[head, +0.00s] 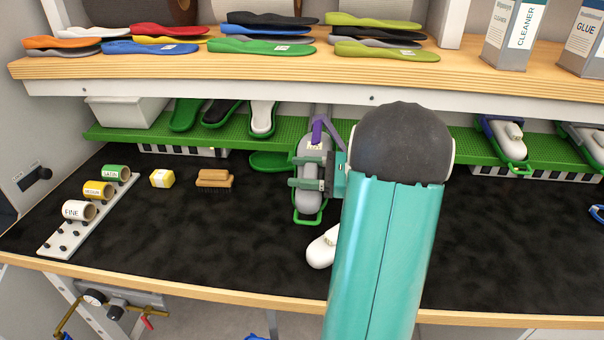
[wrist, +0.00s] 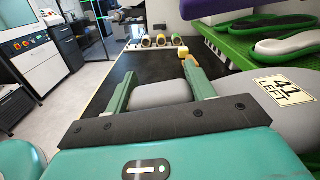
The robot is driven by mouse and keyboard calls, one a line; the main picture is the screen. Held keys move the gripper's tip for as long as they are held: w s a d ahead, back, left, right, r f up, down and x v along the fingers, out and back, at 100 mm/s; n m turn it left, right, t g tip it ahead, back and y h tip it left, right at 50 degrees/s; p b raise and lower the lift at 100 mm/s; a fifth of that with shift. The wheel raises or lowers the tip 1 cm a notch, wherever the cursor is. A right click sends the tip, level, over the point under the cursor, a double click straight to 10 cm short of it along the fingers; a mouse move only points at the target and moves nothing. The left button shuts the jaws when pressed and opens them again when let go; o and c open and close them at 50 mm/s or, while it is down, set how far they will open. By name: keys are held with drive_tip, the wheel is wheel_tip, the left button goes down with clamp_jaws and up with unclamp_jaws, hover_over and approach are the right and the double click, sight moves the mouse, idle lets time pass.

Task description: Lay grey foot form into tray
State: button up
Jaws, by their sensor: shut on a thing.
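The grey foot form (head: 312,186) is upright in the picture at the middle of the bench, with a white label on it. My gripper (head: 308,171) is shut across it, green fingers on its sides. In the wrist view the form's grey surface (wrist: 161,93) fills the gap between the fingers (wrist: 160,88), and a label on grey at the right reads "41 LEFT". A green tray (head: 309,219) with a looped end shows below the form, and a purple part (head: 318,128) at its upper end. I cannot tell whether the form touches the tray's floor.
A green perforated shelf (head: 367,132) runs behind, with insoles and a white bin (head: 127,112) at left. A white form (head: 321,250) lies partly hidden by my arm. The black mat (head: 220,235) is clear at front left.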

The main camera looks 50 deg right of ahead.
drive_tip(key=shift+w+d+r, duration=0.1)
drive_tip(key=shift+w+d, duration=0.25)
drive_tip(key=shift+d, duration=0.15)
drive_tip(key=shift+w+d, duration=0.2)
drive_tip(key=shift+d, duration=0.05)
drive_tip(key=shift+w+d+r, duration=0.2)
drive_tip(key=shift+w+d, duration=0.4)
drive_tip(key=shift+d, duration=0.1)
drive_tip(key=shift+w+d+f, duration=0.1)
drive_tip(key=shift+d+f, duration=0.05)
drive_tip(key=shift+f, duration=0.85)
idle(0.7)
drive_tip(key=o, duration=1.2)
drive_tip(key=shift+c, duration=0.2)
drive_tip(key=shift+d, duration=0.1)
drive_tip(key=v, duration=1.3)
drive_tip(key=shift+s+d, duration=0.15)
drive_tip(key=shift+s, duration=0.2)
